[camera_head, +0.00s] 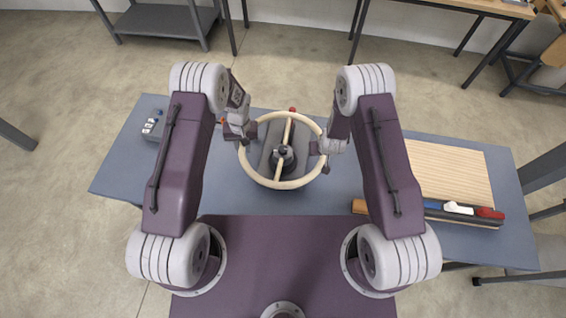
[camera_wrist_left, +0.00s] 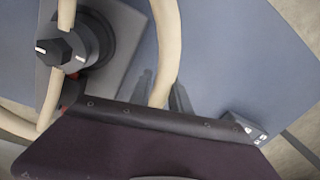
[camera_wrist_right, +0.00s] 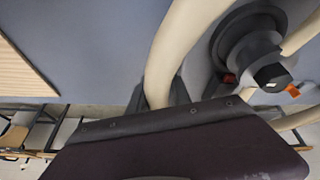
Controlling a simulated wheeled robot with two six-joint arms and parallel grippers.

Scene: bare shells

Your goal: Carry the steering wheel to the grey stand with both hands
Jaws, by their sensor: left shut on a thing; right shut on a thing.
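The steering wheel has a cream ring (camera_head: 283,185), a straight cream bar across it and a dark round hub (camera_head: 283,158). It is over the grey stand (camera_head: 267,145) in the middle of the table; whether the hub touches the stand I cannot tell. My left gripper (camera_head: 244,136) is shut on the left side of the ring. My right gripper (camera_head: 324,148) is shut on the right side. The ring passes into the jaws in the left wrist view (camera_wrist_left: 166,60) and the right wrist view (camera_wrist_right: 170,60). The palms hide most of both grips.
On the blue-grey table (camera_head: 120,165), a small grey box with buttons (camera_head: 152,126) is at the left. A wooden board (camera_head: 450,170) and a tray of coloured-handled tools (camera_head: 462,210) are at the right.

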